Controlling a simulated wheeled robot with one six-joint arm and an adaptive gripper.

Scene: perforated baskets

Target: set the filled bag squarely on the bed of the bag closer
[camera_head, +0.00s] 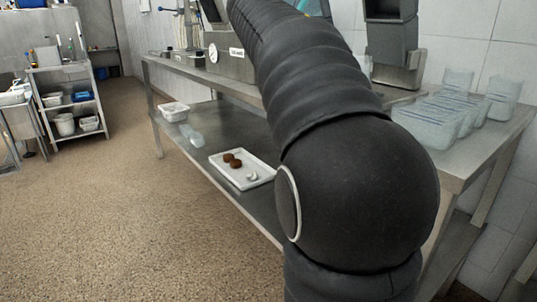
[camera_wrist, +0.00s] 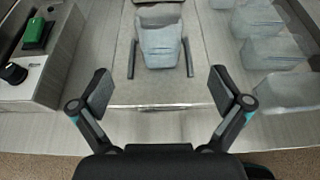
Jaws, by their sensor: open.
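My gripper (camera_wrist: 160,82) is open and empty in the wrist view, one dark finger on each side. A pale grey, translucent bag-like shape (camera_wrist: 160,46), apparently the filled bag, lies ahead of the fingertips, between them and apart from both. It sits between two short dark rails on a pale flat plate (camera_wrist: 118,75), apparently the bag closer's bed. The shape looks roughly in line with the rails; whether it is exactly square I cannot tell. In the head view my arm hides the gripper and that part of the bench. A grey upright machine (camera_head: 391,45) stands behind my arm.
Several translucent bags or tubs (camera_head: 432,122) stand on the bench's right, also in the wrist view (camera_wrist: 262,52). A box with a green block (camera_wrist: 38,34) is at the wrist view's left. A white tray (camera_head: 240,172) with small brown items lies on the lower shelf.

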